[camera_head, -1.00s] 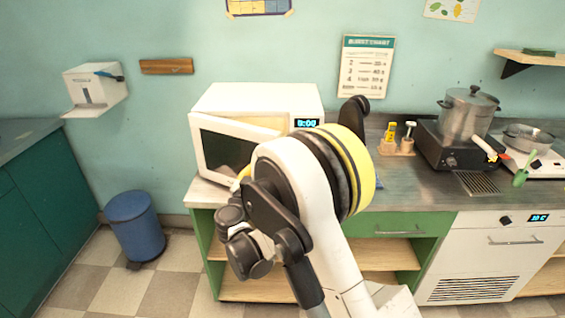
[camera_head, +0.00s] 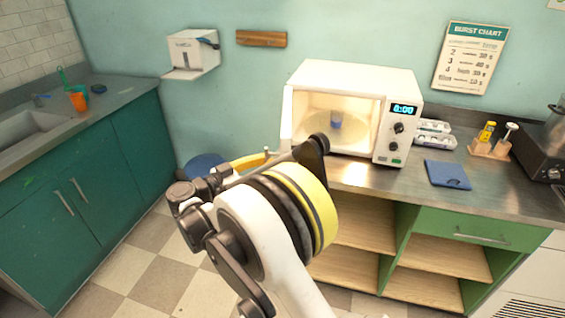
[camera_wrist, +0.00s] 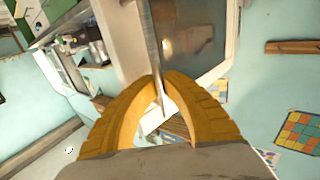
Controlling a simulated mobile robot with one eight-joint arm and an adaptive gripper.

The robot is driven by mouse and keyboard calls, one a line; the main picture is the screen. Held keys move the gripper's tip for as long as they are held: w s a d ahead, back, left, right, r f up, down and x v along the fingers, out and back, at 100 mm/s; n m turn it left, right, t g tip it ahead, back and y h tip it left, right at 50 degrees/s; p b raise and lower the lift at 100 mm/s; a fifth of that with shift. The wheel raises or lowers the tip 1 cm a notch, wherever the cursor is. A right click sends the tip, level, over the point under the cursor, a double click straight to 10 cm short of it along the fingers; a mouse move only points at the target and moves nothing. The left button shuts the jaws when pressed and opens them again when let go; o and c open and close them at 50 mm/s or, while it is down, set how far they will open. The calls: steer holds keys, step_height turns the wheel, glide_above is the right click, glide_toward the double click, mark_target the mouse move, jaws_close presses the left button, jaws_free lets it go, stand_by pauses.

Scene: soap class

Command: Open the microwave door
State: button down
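The white microwave (camera_head: 402,128) stands on the counter with its door open. The door (camera_head: 287,115) is swung out at the microwave's left side and appears nearly edge-on. The exact contact is partly hidden.
A folded blue cloth (camera_head: 447,175), a white tray (camera_head: 434,134) and a wooden holder (camera_head: 489,149) lie right of the microwave. A blue bin (camera_head: 203,164) stands on the floor behind my gripper. Teal cabinets (camera_head: 90,170) with a sink are at the left.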

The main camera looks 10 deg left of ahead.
steer(key=shift+w+a+f, duration=0.1)
steer(key=shift+a, duration=1.1)
steer(key=shift+w+a, duration=0.1)
steer(key=shift+a, duration=1.05)
steer(key=c, duration=1.5)
jaws_free()
steer(key=shift+s+a, duration=0.15)
steer(key=v, duration=1.1)
steer(key=shift+s+a, duration=0.25)
steer(key=shift+s, duration=0.05)
